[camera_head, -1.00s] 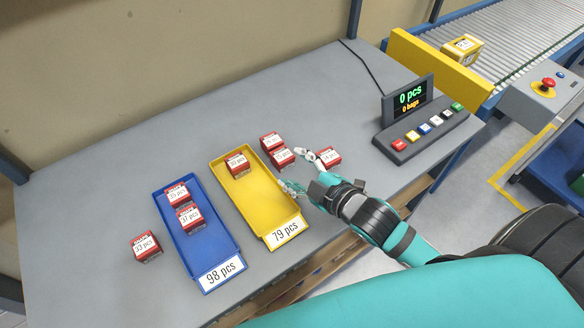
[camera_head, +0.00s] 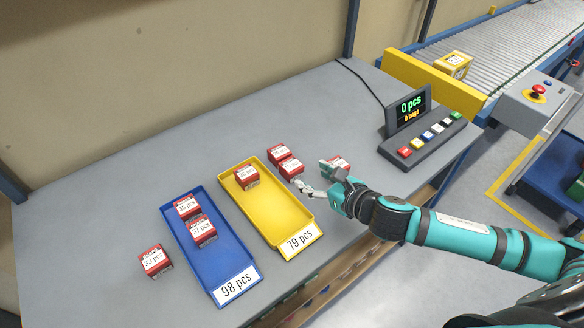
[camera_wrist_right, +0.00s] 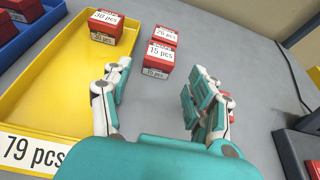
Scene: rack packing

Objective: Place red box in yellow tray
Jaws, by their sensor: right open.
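The yellow tray (camera_head: 282,220), labelled 79 pcs, holds one red box (camera_head: 246,178) near its far end. Two red boxes, one farther (camera_head: 278,154) and one nearer (camera_head: 291,168), stand close together on the table just right of the tray. Another red box (camera_head: 341,162) is partly hidden behind my right gripper (camera_head: 313,177). That gripper is open and empty, right of the tray. In the right wrist view its fingers (camera_wrist_right: 157,85) are spread, with the 15 pcs box (camera_wrist_right: 157,56) ahead between them and apart. My left gripper is not in view.
The blue tray (camera_head: 213,255), labelled 98 pcs, holds two red boxes and stands left of the yellow tray. A loose red box (camera_head: 155,260) is left of it. A display (camera_head: 408,108) with a button panel stands at the right. The back of the table is clear.

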